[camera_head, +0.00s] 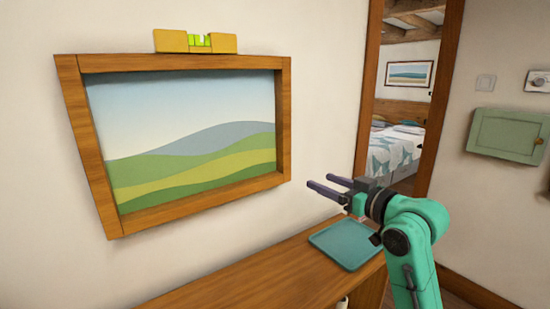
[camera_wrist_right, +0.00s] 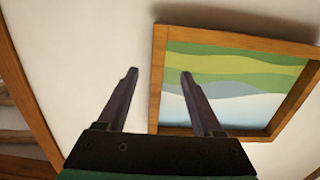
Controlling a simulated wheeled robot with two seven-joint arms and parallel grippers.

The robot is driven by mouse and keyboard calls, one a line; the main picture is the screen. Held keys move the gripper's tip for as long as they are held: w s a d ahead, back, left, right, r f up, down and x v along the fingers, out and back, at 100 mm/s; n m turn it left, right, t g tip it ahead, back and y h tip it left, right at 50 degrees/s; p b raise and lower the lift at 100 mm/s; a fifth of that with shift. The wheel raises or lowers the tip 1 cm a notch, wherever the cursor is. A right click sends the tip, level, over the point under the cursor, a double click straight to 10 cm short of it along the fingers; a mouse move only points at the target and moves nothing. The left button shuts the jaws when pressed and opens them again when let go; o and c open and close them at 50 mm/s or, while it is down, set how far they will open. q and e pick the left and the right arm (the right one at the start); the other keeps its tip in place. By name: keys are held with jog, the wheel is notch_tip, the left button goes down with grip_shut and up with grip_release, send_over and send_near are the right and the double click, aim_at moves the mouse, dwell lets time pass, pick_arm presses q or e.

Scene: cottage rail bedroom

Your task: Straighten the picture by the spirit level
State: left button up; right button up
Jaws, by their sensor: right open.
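The picture (camera_head: 190,145) hangs on the wall in a wooden frame (camera_head: 284,125), with a landscape of green hills under a pale sky. A yellow spirit level (camera_head: 172,41) with a green vial (camera_head: 200,41) sits on the frame's top edge. The bubble is too small to read. My right gripper (camera_head: 318,189) is open and empty, to the right of the frame's lower right corner and apart from it. In the right wrist view the open fingers (camera_wrist_right: 160,75) show before the wall and the frame (camera_wrist_right: 156,85), which appears upside down. My left gripper is not in view.
A wooden shelf top (camera_head: 262,277) runs below the picture, with a teal tray (camera_head: 345,245) on its right part. A wood-framed mirror or doorway (camera_head: 367,90) stands right of the picture. A green cabinet (camera_head: 507,133) hangs on the right wall. The wall around the picture is clear.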

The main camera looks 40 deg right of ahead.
aim_at(288, 159)
jog(key=shift+t, duration=0.3)
jog(key=w+p, duration=0.2)
jog(key=w, duration=0.2)
jog(key=w+r+p, duration=0.1)
jog(key=w+p, duration=0.1)
jog(key=w, duration=0.3)
jog(key=w+r+p, duration=0.1)
jog(key=w+p, duration=0.1)
jog(key=w, duration=0.2)
jog(key=shift+w+d+p, duration=0.25)
jog(key=shift+w+p, duration=0.1)
jog(key=shift+w, duration=0.05)
jog(key=shift+w+f, duration=0.1)
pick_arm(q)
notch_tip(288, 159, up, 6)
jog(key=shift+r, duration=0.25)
pick_arm(e)
grip_shut()
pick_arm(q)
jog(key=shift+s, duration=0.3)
